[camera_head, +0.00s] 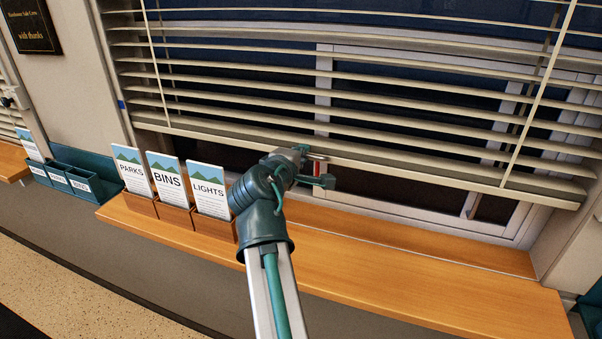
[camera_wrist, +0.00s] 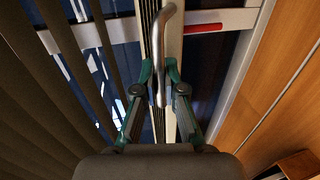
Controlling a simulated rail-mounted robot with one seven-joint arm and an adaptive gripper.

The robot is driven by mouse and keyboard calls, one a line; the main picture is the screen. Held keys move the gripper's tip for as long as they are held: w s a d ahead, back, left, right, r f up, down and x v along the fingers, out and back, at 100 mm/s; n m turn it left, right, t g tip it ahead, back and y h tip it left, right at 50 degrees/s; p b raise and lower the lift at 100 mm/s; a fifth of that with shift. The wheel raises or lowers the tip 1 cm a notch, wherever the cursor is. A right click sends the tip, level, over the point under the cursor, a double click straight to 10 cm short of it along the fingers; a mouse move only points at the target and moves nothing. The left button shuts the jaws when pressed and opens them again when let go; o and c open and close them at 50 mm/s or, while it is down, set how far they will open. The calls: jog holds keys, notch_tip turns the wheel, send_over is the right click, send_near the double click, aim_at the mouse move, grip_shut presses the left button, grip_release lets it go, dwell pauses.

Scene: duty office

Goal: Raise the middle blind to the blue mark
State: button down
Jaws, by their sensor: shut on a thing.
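The middle blind (camera_head: 420,128) hangs partly lowered over the window in the head view, with cream slats and a thick bottom rail (camera_head: 430,176). A small blue mark (camera_head: 122,104) is on the left window surround, slightly above the rail's left end in the picture. My gripper (camera_head: 312,165) is at the rail, left of the window's middle. In the wrist view my gripper (camera_wrist: 159,82) is shut on a curved metal handle (camera_wrist: 166,45) at the rail. The handle is mostly hidden by my gripper in the head view.
Leaflet holders marked PARKS (camera_head: 134,172), BINS (camera_head: 168,180) and LIGHTS (camera_head: 209,190) stand on the wooden sill (camera_head: 420,290), left of my arm. The sill is clear to the right. A red strip (camera_wrist: 203,28) shows on the window frame. A teal tray (camera_head: 75,180) is farther left.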

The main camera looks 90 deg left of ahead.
aim_at(310, 125)
notch_tip(310, 125, up, 6)
jog(key=shift+p, duration=0.8)
jog(key=c, duration=1.2)
grip_release()
jog(key=shift+c, duration=0.2)
jog(key=v, duration=1.2)
